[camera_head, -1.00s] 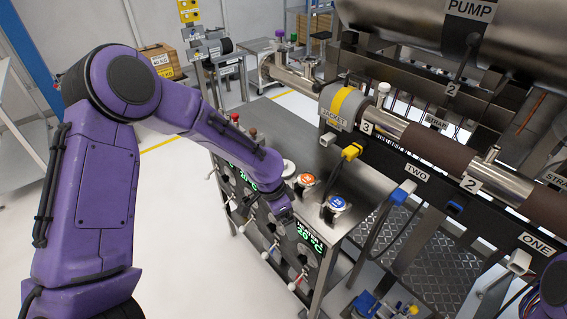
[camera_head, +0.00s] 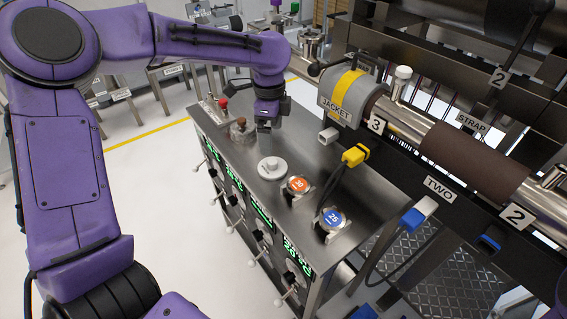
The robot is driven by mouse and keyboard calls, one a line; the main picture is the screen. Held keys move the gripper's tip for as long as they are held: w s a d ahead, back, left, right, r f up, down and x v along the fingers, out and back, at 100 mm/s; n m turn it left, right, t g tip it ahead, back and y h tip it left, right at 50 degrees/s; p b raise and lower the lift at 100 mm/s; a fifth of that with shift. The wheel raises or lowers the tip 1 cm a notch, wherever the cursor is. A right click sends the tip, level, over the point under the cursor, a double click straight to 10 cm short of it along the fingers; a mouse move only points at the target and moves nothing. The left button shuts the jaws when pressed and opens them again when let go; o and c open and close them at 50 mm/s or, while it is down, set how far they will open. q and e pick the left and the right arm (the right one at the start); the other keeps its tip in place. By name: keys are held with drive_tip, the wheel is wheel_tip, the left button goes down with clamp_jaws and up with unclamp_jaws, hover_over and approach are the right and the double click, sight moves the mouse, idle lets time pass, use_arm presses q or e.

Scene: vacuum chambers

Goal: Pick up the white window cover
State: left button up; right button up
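The white window cover (camera_head: 272,168), a round white disc with a raised middle, lies flat on the steel top of the cart (camera_head: 330,184). My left gripper (camera_head: 264,126) points down above the cart top, just behind the cover in the picture, and appears apart from it. The gripper is small and dark here, so I cannot tell whether its fingers are open or shut. No object shows in it. My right gripper is not in view; only a bit of purple arm shows at the lower right edge.
An orange-topped round piece (camera_head: 298,185) and a blue-topped one (camera_head: 332,219) lie to the right of the cover. Red and brown knobs stand at the cart's far left. A yellow connector (camera_head: 355,155) and the pipe with the grey jacket (camera_head: 348,92) border the right side.

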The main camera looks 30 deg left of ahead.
use_arm(q)
hover_over(272, 161)
drive_tip(key=f, duration=0.4)
drive_tip(key=shift+s+f, duration=0.25)
drive_tip(key=shift+s, duration=0.1)
drive_tip(key=f, duration=0.2)
drive_tip(key=f+p, duration=0.1)
drive_tip(key=f, duration=0.2)
drive_tip(key=shift+w+f, duration=0.3)
drive_tip(key=shift+w, duration=0.05)
drive_tip(key=c, duration=0.8)
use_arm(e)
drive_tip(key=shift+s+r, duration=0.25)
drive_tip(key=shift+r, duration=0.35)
